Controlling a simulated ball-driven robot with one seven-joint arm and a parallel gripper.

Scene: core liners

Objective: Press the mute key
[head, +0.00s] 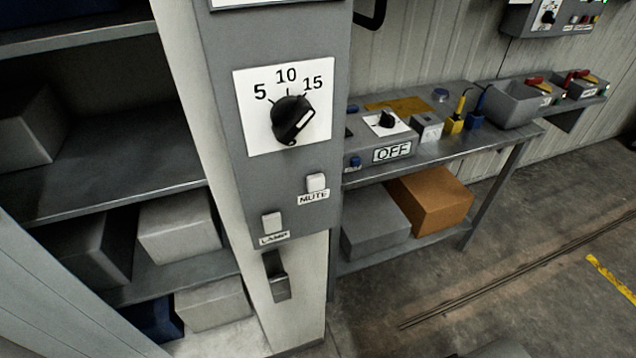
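The mute key (317,182) is a small white square button on a tall grey panel (222,100), in the middle of the head view. A label reading MUTE sits just below it. A second white key (271,222), labelled LAMP, is lower and to the left. Above both, a black rotary knob (292,120) sits on a white plate marked 5, 10 and 15. My gripper is not in the head view. Nothing covers the mute key.
A shelf (110,190) with grey boxes stands left of the panel. A metal bench (465,142) at the right holds a box marked OFF (372,160), small tools and a grey bin (512,103). Boxes sit beneath the bench. The floor (520,240) at the right is mostly clear.

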